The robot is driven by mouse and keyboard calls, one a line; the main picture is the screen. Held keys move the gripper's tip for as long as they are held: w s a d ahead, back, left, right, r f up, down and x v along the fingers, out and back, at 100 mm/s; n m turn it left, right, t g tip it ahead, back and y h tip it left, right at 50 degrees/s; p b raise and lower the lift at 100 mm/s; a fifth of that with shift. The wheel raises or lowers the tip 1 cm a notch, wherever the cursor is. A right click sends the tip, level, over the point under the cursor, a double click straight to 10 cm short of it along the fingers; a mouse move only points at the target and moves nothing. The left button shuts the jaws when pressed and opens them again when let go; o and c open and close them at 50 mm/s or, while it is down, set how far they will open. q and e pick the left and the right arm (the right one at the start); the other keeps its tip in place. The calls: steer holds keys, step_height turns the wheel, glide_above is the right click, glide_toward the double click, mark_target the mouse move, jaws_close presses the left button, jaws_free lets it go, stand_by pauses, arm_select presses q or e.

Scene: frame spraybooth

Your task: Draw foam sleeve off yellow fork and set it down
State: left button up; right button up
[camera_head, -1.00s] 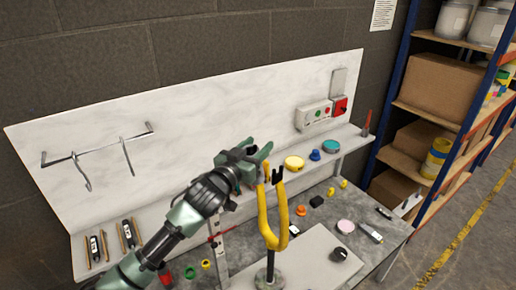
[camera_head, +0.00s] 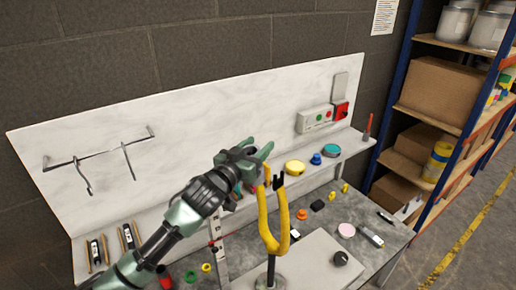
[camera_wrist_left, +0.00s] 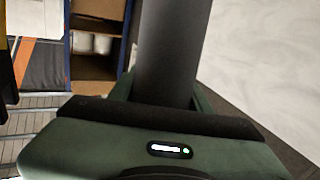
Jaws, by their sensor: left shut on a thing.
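The yellow fork (camera_head: 269,235) stands upright on a dark post in the head view, with two prongs and a black piece (camera_head: 278,182) at the top of its right prong. My left gripper (camera_head: 264,160) is beside and just above the left prong's top. In the left wrist view, a dark grey cylinder, apparently the foam sleeve (camera_wrist_left: 172,50), stands between the fingers, and my left gripper (camera_wrist_left: 165,95) is shut on it. In the head view I cannot make out the sleeve clearly, so I cannot tell whether it is still around a prong. My right gripper is not in view.
A grey bench with a pale board (camera_head: 316,262) lies below, holding a dark knob (camera_head: 341,258), a pink disc (camera_head: 346,230) and small coloured parts. A ledge behind carries a yellow disc (camera_head: 295,167) and a teal disc (camera_head: 331,150). A white back panel (camera_head: 200,130) stands close behind.

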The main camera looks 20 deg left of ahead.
arm_select(q)
steer(key=shift+s+a+r, duration=0.1)
steer(key=shift+r, duration=0.85)
steer(key=shift+s+a+r, duration=0.1)
steer(key=shift+r, duration=0.85)
steer(key=shift+s+r, duration=0.2)
steer(key=shift+r, duration=1.4)
steer(key=shift+s+r, duration=0.15)
steer(key=shift+r, duration=0.1)
steer(key=shift+f, duration=0.15)
steer(key=shift+r, duration=2)
steer(key=shift+r, duration=2.05)
